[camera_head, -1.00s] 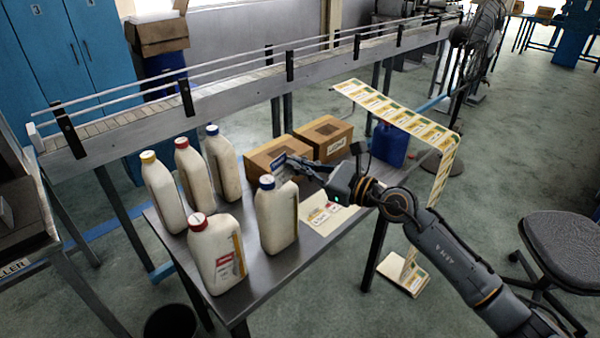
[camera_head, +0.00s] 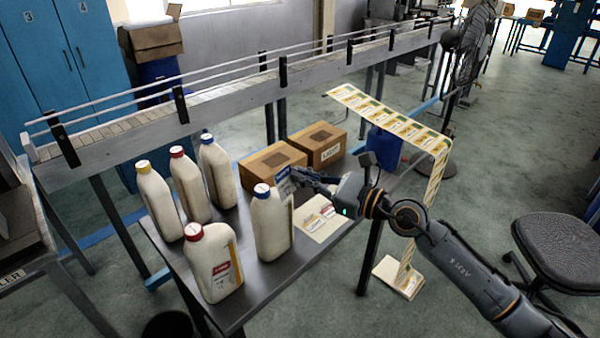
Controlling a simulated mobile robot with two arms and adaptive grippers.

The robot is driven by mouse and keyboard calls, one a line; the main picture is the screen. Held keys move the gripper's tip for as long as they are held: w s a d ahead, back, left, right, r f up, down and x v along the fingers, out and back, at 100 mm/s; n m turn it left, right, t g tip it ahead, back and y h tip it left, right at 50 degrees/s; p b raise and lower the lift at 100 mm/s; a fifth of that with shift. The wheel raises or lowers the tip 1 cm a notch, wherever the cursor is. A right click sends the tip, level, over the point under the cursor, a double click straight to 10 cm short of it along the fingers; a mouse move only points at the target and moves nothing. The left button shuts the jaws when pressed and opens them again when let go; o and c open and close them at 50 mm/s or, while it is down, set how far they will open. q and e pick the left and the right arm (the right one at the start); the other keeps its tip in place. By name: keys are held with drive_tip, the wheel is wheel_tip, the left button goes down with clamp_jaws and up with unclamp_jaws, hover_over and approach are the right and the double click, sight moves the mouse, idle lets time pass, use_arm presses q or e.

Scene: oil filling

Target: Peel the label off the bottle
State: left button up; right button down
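A cream bottle with a blue cap (camera_head: 272,228) stands upright at the front right of the grey table. My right gripper (camera_head: 295,178) is just behind and to the right of its cap, above the table. A small blue-and-white label (camera_head: 284,184) shows at its fingertips and appears held by them. The near bottle with a red cap (camera_head: 213,262) has a red and yellow label on its front. Three more bottles, with yellow (camera_head: 160,202), red (camera_head: 190,184) and blue (camera_head: 218,170) caps, stand behind. My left gripper is not in view.
Two cardboard boxes (camera_head: 318,144) stand at the table's back. A sheet with printed labels (camera_head: 319,218) lies right of the blue-capped bottle. A long label strip (camera_head: 395,122) hangs at the right. A conveyor (camera_head: 220,105) runs behind; a stool (camera_head: 560,250) stands right.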

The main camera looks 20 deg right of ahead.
drive_tip(key=shift+s+d+r+p, duration=0.15)
drive_tip(key=shift+s+d+r, duration=0.1)
drive_tip(key=shift+s, duration=0.3)
drive_tip(key=shift+s+d+r+p, duration=0.15)
drive_tip(key=shift+s+d+r, duration=0.1)
drive_tip(key=shift+s, duration=0.3)
drive_tip(key=shift+s+d+r+p, duration=0.15)
drive_tip(key=shift+s+d+r, duration=0.1)
drive_tip(key=shift+s, duration=0.3)
drive_tip(key=shift+a, duration=0.15)
